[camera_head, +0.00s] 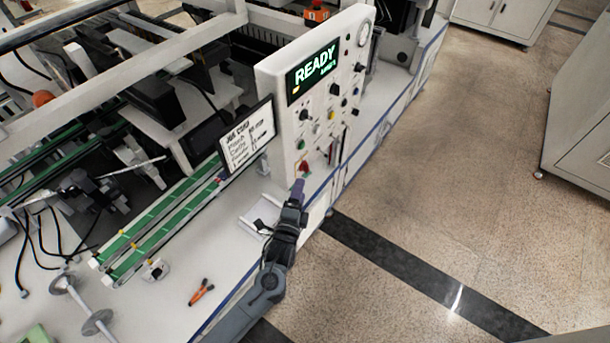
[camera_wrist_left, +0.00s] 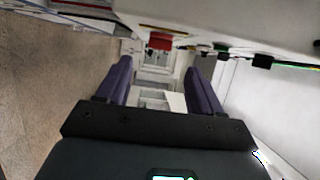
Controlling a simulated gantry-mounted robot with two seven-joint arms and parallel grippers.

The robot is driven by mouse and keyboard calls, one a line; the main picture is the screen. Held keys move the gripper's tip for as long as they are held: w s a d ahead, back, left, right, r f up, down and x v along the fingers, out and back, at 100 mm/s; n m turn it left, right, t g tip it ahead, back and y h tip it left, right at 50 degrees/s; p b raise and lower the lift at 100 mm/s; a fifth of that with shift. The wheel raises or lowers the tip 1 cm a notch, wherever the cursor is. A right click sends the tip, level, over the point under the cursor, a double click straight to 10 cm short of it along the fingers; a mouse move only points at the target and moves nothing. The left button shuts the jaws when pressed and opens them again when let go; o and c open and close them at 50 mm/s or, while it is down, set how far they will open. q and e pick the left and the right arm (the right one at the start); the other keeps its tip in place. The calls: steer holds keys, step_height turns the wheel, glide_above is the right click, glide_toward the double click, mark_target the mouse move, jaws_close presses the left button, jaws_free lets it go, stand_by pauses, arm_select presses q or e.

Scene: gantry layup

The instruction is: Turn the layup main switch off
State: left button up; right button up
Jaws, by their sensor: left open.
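The white control panel (camera_head: 290,95) stands upright on the machine, and its green display (camera_head: 313,70) reads READY. A red control (camera_head: 303,167), which looks like the main switch, sits low on the panel face. In the left wrist view a red part (camera_wrist_left: 160,41) shows ahead, beyond the fingers. My left gripper (camera_head: 298,187) is just below the red control in the head view. Its two purple fingers (camera_wrist_left: 161,78) are apart, with nothing held between them. The setting of the switch is too small to tell. My right gripper is not in view.
Several black knobs and a green button (camera_head: 300,144) are on the panel above the red control. A job card screen (camera_head: 248,138) stands left of the panel. Orange-handled pliers (camera_head: 201,291) lie on the white table. The floor right of the machine is clear.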

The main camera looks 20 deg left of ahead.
mark_target(306, 169)
arm_select(q)
steer(key=w, duration=0.5)
steer(key=w+a, duration=0.1)
steer(key=w, duration=0.1)
steer(key=shift+w+a, duration=0.1)
steer(key=shift+w, duration=0.25)
